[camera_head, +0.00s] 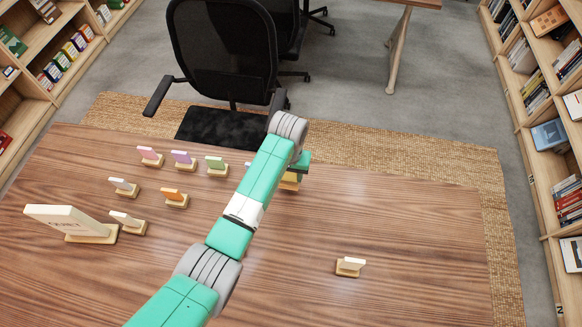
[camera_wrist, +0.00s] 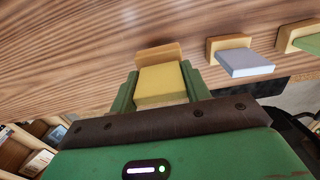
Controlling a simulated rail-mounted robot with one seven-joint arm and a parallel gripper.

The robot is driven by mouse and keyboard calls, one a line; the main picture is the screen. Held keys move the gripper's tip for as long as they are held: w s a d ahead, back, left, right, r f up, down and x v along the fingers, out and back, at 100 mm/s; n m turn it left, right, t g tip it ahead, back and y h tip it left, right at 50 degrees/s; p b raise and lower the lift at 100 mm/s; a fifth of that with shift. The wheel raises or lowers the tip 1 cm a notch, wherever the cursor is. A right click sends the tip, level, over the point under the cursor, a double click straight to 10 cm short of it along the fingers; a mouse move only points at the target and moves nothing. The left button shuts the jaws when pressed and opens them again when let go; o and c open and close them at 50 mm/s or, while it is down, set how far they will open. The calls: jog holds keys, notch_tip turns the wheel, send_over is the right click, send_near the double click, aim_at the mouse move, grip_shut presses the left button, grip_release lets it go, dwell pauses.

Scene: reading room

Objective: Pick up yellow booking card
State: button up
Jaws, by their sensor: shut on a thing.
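The yellow booking card (camera_wrist: 160,85) stands in a small wooden holder (camera_wrist: 158,54) in the wrist view. The two green fingers of my gripper (camera_wrist: 159,72) are on either side of the card and shut on it. In the head view my gripper (camera_head: 303,162) is at the far side of the table, right of the row of cards. Only a small part of the yellow card (camera_head: 290,177) shows there under the gripper. I cannot tell whether its holder touches the table.
Pink (camera_head: 149,154), purple (camera_head: 183,158) and green (camera_head: 215,163) cards stand left of my arm on the wooden table (camera_head: 430,225). An orange card (camera_head: 174,195), several pale cards and a large sign (camera_head: 70,222) stand nearer. A lone pale card (camera_head: 350,265) stands right. A chair (camera_head: 222,50) is beyond.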

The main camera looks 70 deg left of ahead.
jog(key=s+d+r+p, duration=0.1)
jog(key=s+d+p, duration=0.2)
jog(key=s+d, duration=0.6)
jog(key=shift+d+r, duration=0.15)
jog(key=shift+d, duration=0.85)
